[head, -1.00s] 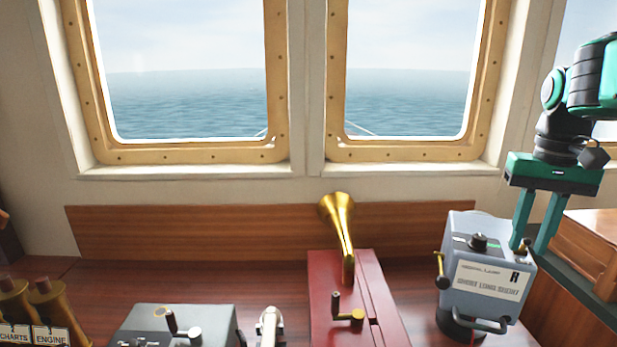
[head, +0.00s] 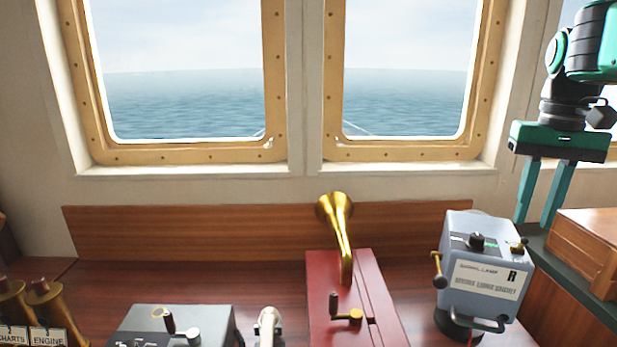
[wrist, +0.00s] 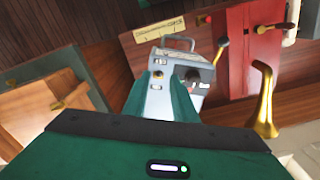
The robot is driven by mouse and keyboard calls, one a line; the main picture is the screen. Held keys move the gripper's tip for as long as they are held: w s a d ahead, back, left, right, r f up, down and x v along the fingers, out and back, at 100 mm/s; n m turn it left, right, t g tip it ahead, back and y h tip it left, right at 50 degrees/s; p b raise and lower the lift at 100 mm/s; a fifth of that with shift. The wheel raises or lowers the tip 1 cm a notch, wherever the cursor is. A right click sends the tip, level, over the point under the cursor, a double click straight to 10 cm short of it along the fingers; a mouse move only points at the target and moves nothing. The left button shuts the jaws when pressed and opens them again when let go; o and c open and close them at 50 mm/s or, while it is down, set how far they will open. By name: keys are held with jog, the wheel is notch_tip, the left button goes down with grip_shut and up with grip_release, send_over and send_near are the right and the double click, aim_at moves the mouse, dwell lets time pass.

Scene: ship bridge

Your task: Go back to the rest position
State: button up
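My gripper (head: 534,222) is open and empty, with its two green fingers apart and pointing down. In the head view it hangs at the right, above and behind the grey signal lamp box (head: 487,268), clear of it. In the wrist view the fingers (wrist: 163,98) reach toward the same grey box (wrist: 190,65), which lies beyond them. The box stands upright on the desk, with a black knob and a small brass switch on top, a brass lever on its left side and a handle at its front.
A red box with a brass horn (head: 340,235) stands left of the lamp. A grey control box (head: 175,325), a white handle (head: 268,326) and brass tubes (head: 46,308) are further left. A wooden case (head: 590,245) is at the right. The window wall closes the back.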

jog(key=shift+r, duration=0.35)
jog(key=s+f+m, duration=0.2)
jog(key=s+f, duration=1.6)
jog(key=f, duration=0.2)
jog(key=shift+s+d+f, duration=0.2)
jog(key=shift+s+d, duration=0.1)
jog(key=shift+d, duration=0.15)
